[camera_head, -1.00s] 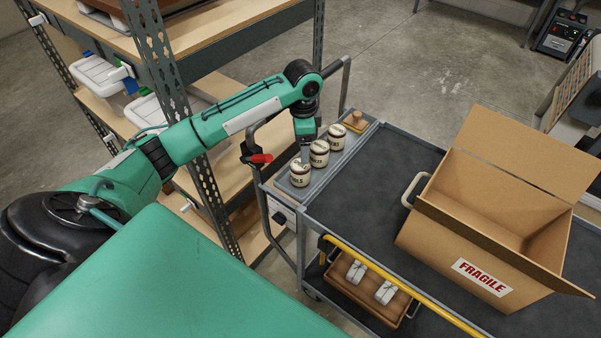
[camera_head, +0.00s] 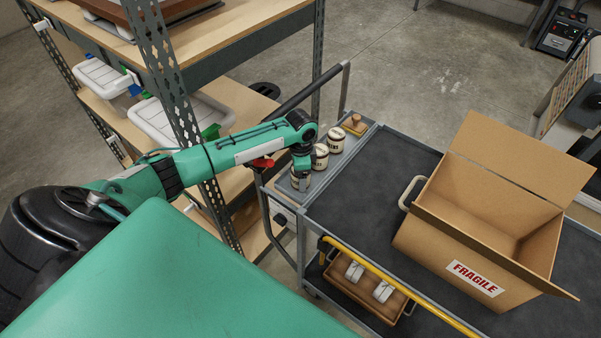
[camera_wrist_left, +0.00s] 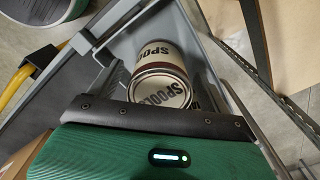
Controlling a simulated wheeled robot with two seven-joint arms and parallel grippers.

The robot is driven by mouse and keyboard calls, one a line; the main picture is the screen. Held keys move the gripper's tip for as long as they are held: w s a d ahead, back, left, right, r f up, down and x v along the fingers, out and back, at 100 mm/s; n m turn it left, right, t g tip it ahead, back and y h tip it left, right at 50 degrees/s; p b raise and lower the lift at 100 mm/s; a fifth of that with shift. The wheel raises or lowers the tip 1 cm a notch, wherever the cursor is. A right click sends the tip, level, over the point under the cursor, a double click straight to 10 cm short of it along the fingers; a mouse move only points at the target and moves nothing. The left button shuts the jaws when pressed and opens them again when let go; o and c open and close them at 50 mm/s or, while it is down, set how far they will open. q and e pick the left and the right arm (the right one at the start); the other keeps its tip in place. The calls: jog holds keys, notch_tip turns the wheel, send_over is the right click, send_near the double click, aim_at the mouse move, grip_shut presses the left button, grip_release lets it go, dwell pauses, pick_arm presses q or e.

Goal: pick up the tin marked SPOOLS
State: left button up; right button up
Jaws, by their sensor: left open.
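The tin marked SPOOLS (camera_wrist_left: 158,72) is cream with a dark band and has SPOOLS on its lid and side. It stands in the grey tray in the left wrist view, between my left gripper's open fingers. In the head view this looks like the nearest tin (camera_head: 299,184) of a row of three, partly hidden by my left gripper (camera_head: 301,173). The gripper is open around or just above it; contact cannot be told. My right gripper is not in view.
The middle tin (camera_head: 320,156) and far tin (camera_head: 336,139) stand close behind, with a wooden object (camera_head: 353,124) beyond. An open FRAGILE box (camera_head: 478,245) sits on the dark cart top (camera_head: 365,190). A shelf rack (camera_head: 165,75) stands at left. The cart top between tins and box is clear.

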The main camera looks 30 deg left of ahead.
pick_arm(q)
jog(key=shift+f, duration=0.6)
jog(key=c, duration=1.3)
jog(key=shift+r, duration=0.15)
